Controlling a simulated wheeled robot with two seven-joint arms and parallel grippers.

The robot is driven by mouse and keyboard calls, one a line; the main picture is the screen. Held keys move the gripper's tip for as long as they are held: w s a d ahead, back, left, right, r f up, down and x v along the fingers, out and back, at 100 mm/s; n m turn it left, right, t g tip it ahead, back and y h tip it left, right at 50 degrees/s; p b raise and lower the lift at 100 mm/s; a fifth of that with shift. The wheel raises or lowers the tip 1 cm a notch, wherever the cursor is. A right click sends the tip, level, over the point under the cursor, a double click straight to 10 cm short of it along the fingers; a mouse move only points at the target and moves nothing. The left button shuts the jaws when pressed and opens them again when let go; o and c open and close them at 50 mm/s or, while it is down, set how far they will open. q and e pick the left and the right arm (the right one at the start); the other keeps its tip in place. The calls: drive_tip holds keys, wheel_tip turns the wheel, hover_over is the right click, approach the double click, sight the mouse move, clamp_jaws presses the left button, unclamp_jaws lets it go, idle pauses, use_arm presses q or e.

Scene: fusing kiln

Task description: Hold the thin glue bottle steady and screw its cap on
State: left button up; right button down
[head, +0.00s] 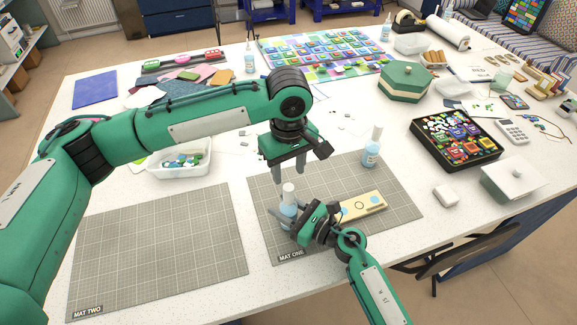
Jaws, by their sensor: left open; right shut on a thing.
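A small glue bottle (288,209) with a pale blue label and a white top (288,189) stands upright near the left side of MAT ONE (405,211). My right gripper (287,220) is shut around its body, hiding part of it. My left gripper (288,172) is open and empty, pointing down just above the white top. I cannot tell whether the top is a separate cap or how tightly it sits. A second similar bottle (371,155) with a white top stands upright at the mat's back right.
A cream block with circles (362,205) lies right of my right gripper. A clear tub (180,168) of glass pieces stands left of my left gripper. A green octagonal box (404,80) and black tray (481,150) are further right. MAT TWO (160,245) is clear.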

sight(288, 187)
use_arm(q)
drive_tip(key=shift+n, duration=1.1)
drive_tip(key=shift+f, duration=4)
drive_tip(key=shift+c, duration=0.4)
clamp_jaws()
